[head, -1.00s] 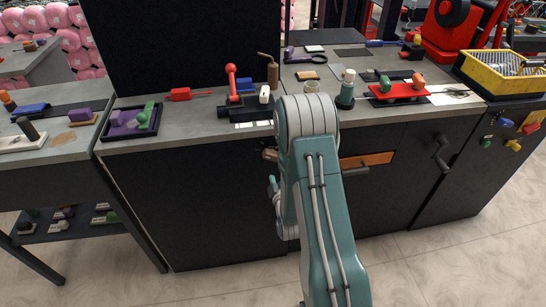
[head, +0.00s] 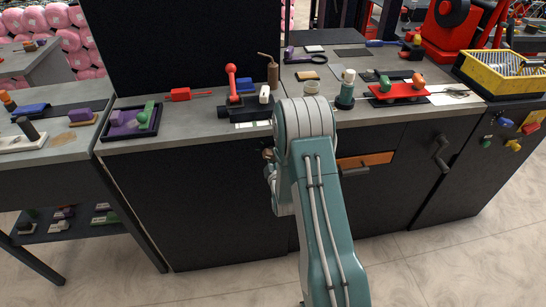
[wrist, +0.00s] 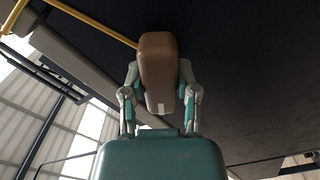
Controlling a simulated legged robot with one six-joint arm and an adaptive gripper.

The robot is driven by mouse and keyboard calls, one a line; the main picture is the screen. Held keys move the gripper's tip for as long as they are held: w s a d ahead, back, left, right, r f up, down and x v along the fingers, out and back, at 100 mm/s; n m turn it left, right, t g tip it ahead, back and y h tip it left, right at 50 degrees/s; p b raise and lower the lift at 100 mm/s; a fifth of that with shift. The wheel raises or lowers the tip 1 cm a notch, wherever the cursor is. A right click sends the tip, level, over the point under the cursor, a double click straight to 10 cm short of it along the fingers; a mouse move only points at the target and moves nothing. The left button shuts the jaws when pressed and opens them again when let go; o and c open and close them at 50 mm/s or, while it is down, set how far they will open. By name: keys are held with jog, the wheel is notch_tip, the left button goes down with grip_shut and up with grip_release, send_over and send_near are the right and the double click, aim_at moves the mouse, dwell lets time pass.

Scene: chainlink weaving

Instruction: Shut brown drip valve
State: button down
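The brown drip valve (wrist: 158,65) shows in the wrist view as a brown, rounded, elongated handle with a small pale mark at its lower end. It lies between the two fingers of my gripper (wrist: 160,78), one finger on each side. The fingers look spread, very close to its sides; firm contact cannot be made out. In the head view only a small brown piece of the valve (head: 267,153) shows at the cabinet front, just below the countertop. My arm hides much of that area, and my gripper is mostly hidden behind it.
A yellow bar (wrist: 92,22) runs near the valve in the wrist view. In the head view, an orange drawer front (head: 366,160) and a black handle (head: 441,153) are right of my arm. A red-knobbed lever (head: 232,82) stands on the counter above. The floor in front is clear.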

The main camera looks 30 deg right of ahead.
jog(key=shift+f+m, duration=0.1)
jog(key=shift+m, duration=0.2)
jog(key=m, duration=1)
dwell(0.4)
jog(key=shift+m, duration=0.5)
jog(key=shift+c, duration=1.8)
grip_release()
